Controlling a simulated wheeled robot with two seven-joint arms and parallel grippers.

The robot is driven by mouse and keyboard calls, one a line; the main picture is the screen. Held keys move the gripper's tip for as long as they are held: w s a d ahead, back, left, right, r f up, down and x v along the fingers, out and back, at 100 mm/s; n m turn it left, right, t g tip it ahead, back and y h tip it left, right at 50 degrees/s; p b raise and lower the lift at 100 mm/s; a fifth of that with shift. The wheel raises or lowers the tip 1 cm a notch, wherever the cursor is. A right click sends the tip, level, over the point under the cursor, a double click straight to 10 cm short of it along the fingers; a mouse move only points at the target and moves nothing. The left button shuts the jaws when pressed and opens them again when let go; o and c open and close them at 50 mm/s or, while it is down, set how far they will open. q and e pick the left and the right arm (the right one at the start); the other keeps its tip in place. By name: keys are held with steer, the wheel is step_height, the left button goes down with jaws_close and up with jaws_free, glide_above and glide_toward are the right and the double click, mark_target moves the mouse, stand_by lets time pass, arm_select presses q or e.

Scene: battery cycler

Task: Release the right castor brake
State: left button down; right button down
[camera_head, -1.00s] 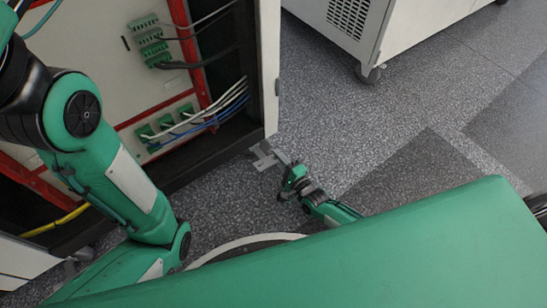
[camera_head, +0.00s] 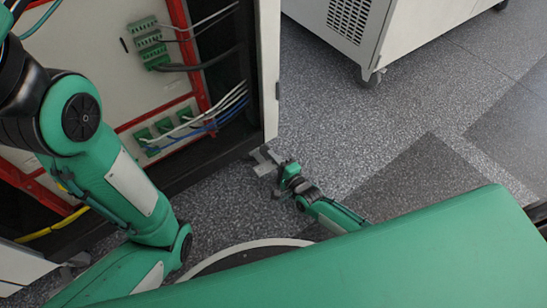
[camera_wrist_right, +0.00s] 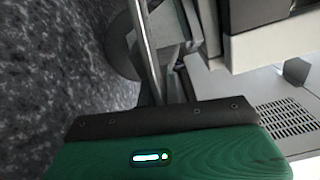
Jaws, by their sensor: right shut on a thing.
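The right castor is mostly hidden in the head view, at the open cabinet's lower front corner. In the right wrist view its dark wheel (camera_wrist_right: 122,45) shows beside a grey bracket and lever part (camera_wrist_right: 180,55). My right gripper (camera_head: 265,161) is low by the floor at that corner. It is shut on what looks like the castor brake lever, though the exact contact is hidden. A thin grey finger (camera_wrist_right: 148,50) shows in the wrist view. My left arm comes in from the left, but its gripper is out of view.
The open cabinet (camera_head: 271,70) has green connectors (camera_head: 152,45) and hanging cables close to my left arm. A white vented unit (camera_head: 350,20) on castors (camera_head: 371,77) stands at the upper right. Speckled floor (camera_head: 340,120) between them is clear.

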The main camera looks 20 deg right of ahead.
steer(key=shift+r+n+p, duration=0.55)
steer(key=shift+n+p, duration=0.4)
steer(key=shift+n, duration=0.05)
steer(key=shift+r+n+p, duration=0.2)
steer(key=shift+n+p, duration=0.4)
steer(key=shift+n, duration=0.7)
steer(key=c, duration=1.6)
jaws_free()
steer(key=shift+s, duration=0.1)
